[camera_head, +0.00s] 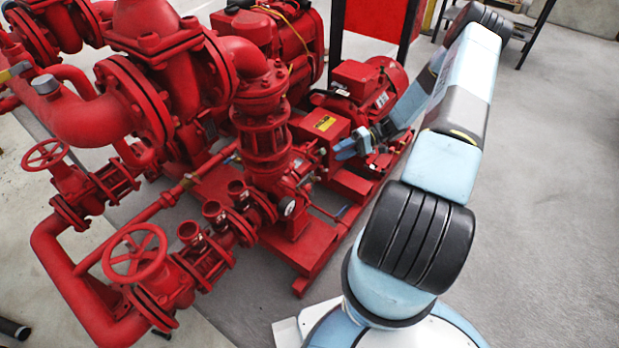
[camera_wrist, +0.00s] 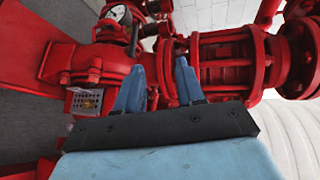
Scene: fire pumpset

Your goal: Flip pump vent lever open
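The red pump (camera_head: 263,125) stands in the middle of the head view, with its flanged body also filling the right of the wrist view (camera_wrist: 225,62). I cannot clearly single out the vent lever in either view; a small dark fitting (camera_wrist: 133,38) beside the gauge could be part of it, but it is too small to tell. My gripper (camera_head: 340,150) reaches in from the right, close to the pump's side. In the wrist view, my gripper (camera_wrist: 160,68) has its two blue fingers apart, with red pipework beyond and nothing visibly held between them.
A red motor (camera_head: 368,85) sits just behind my gripper. A round gauge (camera_wrist: 118,14) shows at the wrist view's top left. Red handwheels (camera_head: 134,254) and piping fill the head view's left. The grey floor (camera_head: 550,180) at right is clear.

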